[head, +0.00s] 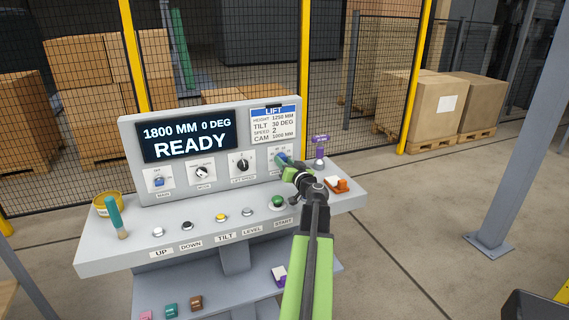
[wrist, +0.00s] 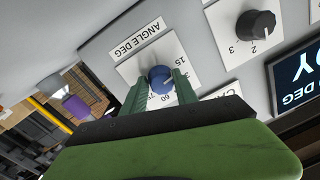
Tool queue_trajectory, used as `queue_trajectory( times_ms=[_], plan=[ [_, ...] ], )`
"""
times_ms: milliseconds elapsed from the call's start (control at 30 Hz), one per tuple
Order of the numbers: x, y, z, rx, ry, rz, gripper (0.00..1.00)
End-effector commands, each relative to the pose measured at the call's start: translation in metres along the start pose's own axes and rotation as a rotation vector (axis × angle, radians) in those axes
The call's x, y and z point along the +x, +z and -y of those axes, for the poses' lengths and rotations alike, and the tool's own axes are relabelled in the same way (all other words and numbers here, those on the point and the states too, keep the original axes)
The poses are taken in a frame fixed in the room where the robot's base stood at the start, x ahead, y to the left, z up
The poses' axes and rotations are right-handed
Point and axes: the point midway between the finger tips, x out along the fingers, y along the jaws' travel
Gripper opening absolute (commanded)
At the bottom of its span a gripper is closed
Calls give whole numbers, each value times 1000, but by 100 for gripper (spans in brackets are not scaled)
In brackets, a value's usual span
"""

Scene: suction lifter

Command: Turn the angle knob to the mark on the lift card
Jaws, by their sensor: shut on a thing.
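The blue angle knob (wrist: 159,78) sits on a white dial plate labelled ANGLE DEG in the wrist view, which is turned upside down. My gripper (wrist: 160,88) is shut on the knob, one green finger on each side. The 15, 60 and part of the 75 show on the dial; the fingers hide other marks. A pale line shows on the knob, but its exact setting is unclear. In the head view my gripper (head: 288,162) covers much of the knob. The lift card (head: 273,125) reads TILT 30 DEG, and the display (head: 187,138) reads 0 DEG and READY.
A black speed knob (wrist: 255,24) stands beside the angle dial. An orange and white item (head: 337,184) and a purple one (head: 321,140) stand at the panel's right.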

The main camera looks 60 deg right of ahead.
Motion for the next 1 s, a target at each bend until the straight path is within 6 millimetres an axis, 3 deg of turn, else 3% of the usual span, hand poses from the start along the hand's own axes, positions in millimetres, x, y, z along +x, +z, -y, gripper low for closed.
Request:
queue_trajectory(
  times_ms=[700,1000],
  plan=[
    [0,1,2,505,-12,-32,0],
    [1,0,2,628,-15,-40,0]
  ],
)
